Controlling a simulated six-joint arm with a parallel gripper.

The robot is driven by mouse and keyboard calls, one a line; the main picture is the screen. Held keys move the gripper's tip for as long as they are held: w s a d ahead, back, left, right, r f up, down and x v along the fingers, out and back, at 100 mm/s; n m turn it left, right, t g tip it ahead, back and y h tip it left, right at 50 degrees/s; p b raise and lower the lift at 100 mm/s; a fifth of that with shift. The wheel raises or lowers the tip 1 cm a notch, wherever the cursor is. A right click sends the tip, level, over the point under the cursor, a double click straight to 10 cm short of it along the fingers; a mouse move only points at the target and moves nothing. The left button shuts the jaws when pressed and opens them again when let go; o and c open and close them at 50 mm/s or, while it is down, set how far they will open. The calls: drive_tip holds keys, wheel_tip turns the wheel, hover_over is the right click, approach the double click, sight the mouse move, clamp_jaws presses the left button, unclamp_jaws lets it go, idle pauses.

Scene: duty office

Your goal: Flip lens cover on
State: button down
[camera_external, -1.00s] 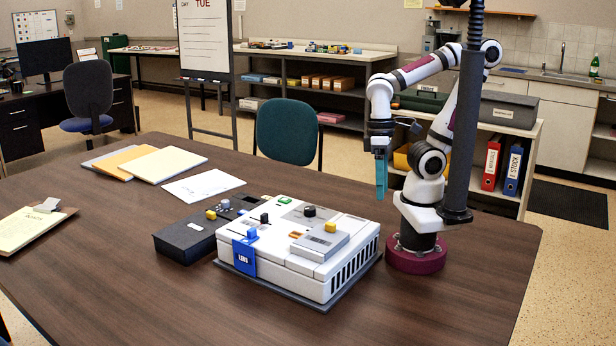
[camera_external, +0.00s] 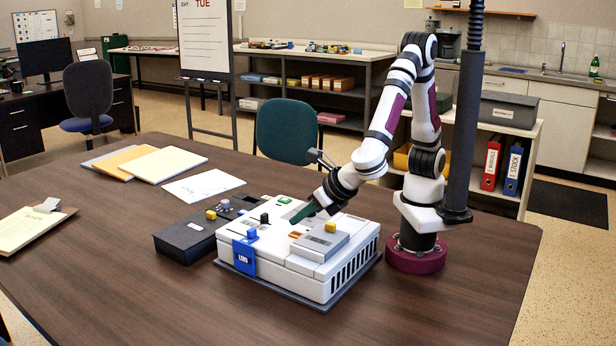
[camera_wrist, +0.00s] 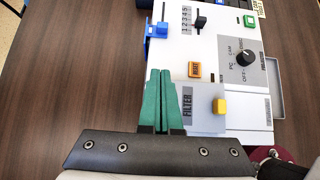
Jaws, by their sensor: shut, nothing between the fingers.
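The white projector-like device (camera_external: 285,262) sits on the brown table. A blue flap (camera_external: 244,258), with lettering that looks like "LENS", hangs down over its front-left edge. A blue knob (camera_external: 252,234) is at the flap's top. In the wrist view the blue flap (camera_wrist: 156,30) is at upper middle, beyond my fingertips. My gripper (camera_external: 297,219) has green fingers pressed together and is empty, pointing down-left above the device's top. In the wrist view my gripper (camera_wrist: 161,72) is beside the grey FILTER panel (camera_wrist: 205,98), apart from the flap.
The FILTER panel has a yellow knob (camera_wrist: 219,106). An orange button (camera_wrist: 194,69), black dial (camera_wrist: 244,58), black slider (camera_wrist: 201,22) and green switch (camera_wrist: 250,21) are on the device. A dark box (camera_external: 190,236) stands left of it. The front table is clear.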

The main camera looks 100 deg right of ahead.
sight(255, 236)
drive_tip(key=x, duration=1)
drive_tip(key=shift+w+d+f, duration=0.1)
drive_tip(key=shift+d+f, duration=0.05)
drive_tip(key=shift+d, duration=0.1)
drive_tip(key=shift+w+d, duration=0.85)
drive_tip(key=shift+w, duration=0.1)
drive_tip(key=shift+w+d, duration=0.35)
drive_tip(key=shift+d, duration=0.1)
drive_tip(key=w+d, duration=0.5)
drive_tip(key=shift+w+d, duration=0.25)
drive_tip(key=shift+w, duration=0.05)
